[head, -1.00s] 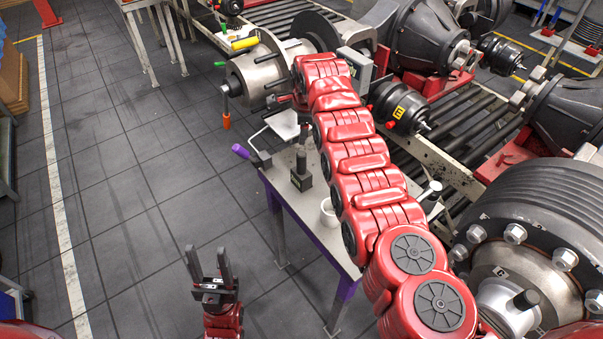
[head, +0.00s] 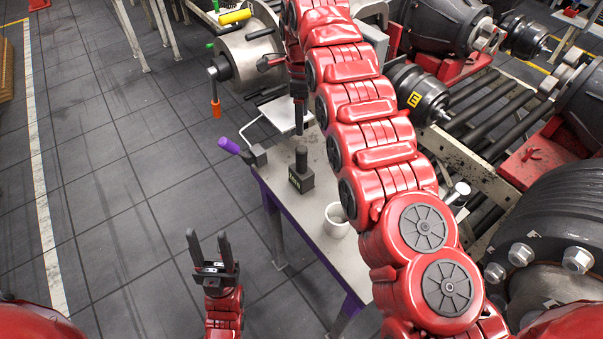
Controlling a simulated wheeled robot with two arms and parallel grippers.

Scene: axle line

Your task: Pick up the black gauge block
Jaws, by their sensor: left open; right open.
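The black gauge block (head: 301,181) stands upright on the grey bench (head: 318,243), a black post rising from its top and a small yellowish mark on its side. Nothing touches it. My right gripper (head: 282,84) is above and beyond the block, at the far end of my red arm; it is partly hidden by the arm, its dark fingers apart and empty. My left gripper (head: 211,248) is open and empty, fingers pointing up, low over the floor to the left of the bench.
A white cup (head: 336,221) stands on the bench right of the block, close to my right arm. A roller conveyor with large axle parts (head: 418,93) runs along the right.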

